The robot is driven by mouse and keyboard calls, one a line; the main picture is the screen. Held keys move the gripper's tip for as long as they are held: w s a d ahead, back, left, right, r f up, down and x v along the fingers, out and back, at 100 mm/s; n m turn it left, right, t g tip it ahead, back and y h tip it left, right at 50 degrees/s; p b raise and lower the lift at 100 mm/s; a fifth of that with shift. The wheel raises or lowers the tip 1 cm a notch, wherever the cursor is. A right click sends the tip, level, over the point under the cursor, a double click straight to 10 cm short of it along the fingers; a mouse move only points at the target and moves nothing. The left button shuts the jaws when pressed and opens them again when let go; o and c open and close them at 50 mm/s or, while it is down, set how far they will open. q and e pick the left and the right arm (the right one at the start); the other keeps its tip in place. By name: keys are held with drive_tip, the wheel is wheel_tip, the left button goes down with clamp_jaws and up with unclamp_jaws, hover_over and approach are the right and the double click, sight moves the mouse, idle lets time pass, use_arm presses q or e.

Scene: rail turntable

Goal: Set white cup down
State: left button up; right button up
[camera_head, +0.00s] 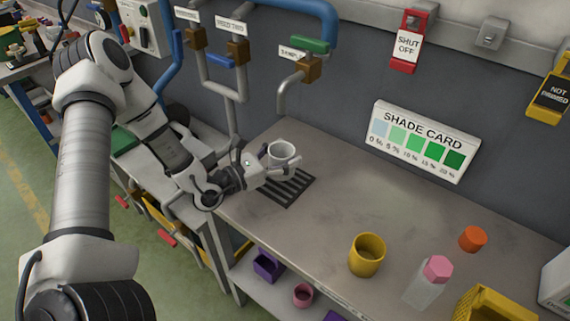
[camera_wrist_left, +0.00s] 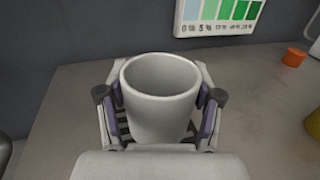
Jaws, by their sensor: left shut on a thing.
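The white cup (camera_head: 281,155) is upright between the fingers of my left gripper (camera_head: 262,165) in the head view. It also shows large and open-topped in the left wrist view (camera_wrist_left: 160,98), with a finger pressed on each side. The cup is over the dark slotted grate (camera_head: 288,190) on the grey bench, beneath a tap spout. Whether the cup's base touches the grate is hidden by the gripper and the viewing angle. My right gripper is not in view.
On the bench (camera_head: 330,215) stand a yellow cup (camera_head: 367,254), a bottle with pink cap (camera_head: 428,281), and an orange piece (camera_head: 472,239). The shade card (camera_head: 423,139) leans at the back. The spout (camera_head: 283,92) hangs close above the grate. Bench between grate and yellow cup is clear.

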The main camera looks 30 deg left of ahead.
use_arm(q)
drive_tip(key=f, duration=0.3)
drive_tip(key=shift+w+a+f, duration=0.1)
drive_tip(key=shift+w+f, duration=0.1)
drive_tip(key=shift+w, duration=0.05)
drive_tip(key=shift+f, duration=0.25)
drive_tip(key=o, duration=1.2)
drive_tip(key=p+v, duration=0.1)
drive_tip(key=v, duration=0.2)
drive_tip(key=p+v, duration=0.1)
drive_tip(key=v, duration=0.3)
drive_tip(key=p+v, duration=0.1)
drive_tip(key=v, duration=0.3)
drive_tip(key=shift+a+r, duration=0.1)
drive_tip(key=shift+r, duration=0.25)
drive_tip(key=shift+s+a+f, duration=0.1)
drive_tip(key=shift+s+f, duration=0.05)
drive_tip(key=shift+s, duration=0.35)
drive_tip(key=shift+f, duration=0.1)
